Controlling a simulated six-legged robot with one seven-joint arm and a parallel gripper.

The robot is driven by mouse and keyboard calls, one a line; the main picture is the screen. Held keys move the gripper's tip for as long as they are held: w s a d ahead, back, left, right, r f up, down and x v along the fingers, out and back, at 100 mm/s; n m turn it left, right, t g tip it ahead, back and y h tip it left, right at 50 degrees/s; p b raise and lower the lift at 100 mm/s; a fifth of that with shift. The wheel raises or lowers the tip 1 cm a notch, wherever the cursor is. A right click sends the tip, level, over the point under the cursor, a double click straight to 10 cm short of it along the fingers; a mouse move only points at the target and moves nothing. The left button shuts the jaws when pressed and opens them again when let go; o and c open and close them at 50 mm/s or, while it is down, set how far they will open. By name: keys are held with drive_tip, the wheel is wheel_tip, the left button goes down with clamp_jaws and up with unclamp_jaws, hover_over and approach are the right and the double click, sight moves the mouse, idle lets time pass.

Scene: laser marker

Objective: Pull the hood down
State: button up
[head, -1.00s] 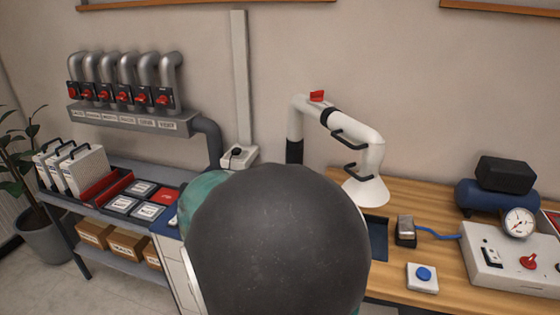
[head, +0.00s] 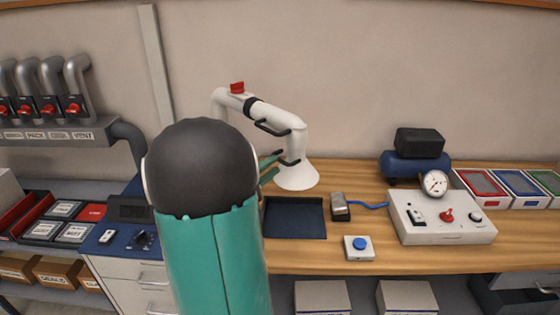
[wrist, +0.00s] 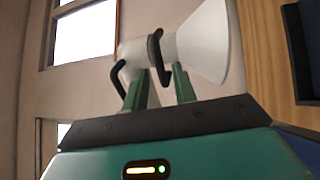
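The hood (head: 297,176) is a white cone at the end of a jointed white duct arm, raised above the wooden bench near the wall. Black handles are on it, an upper one (head: 270,128) and a lower one (head: 290,160). My gripper (head: 276,165) is at the lower handle, partly hidden behind my own arm. In the wrist view, my gripper (wrist: 160,72) has its two green fingers apart, with the hood (wrist: 205,42) just beyond. One black handle (wrist: 157,48) reaches down between the fingertips; contact cannot be told.
A dark mat (head: 295,218) lies on the bench below the hood. A small metal-topped block (head: 340,207), a blue button box (head: 358,247) and a control box with a gauge (head: 440,222) stand to the right. A blue compressor (head: 415,165) is behind. Valve pipes are left.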

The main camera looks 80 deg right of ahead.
sight(280, 161)
drive_tip(key=x, duration=0.4)
clamp_jaws()
drive_tip(key=shift+f, duration=2.9)
unclamp_jaws()
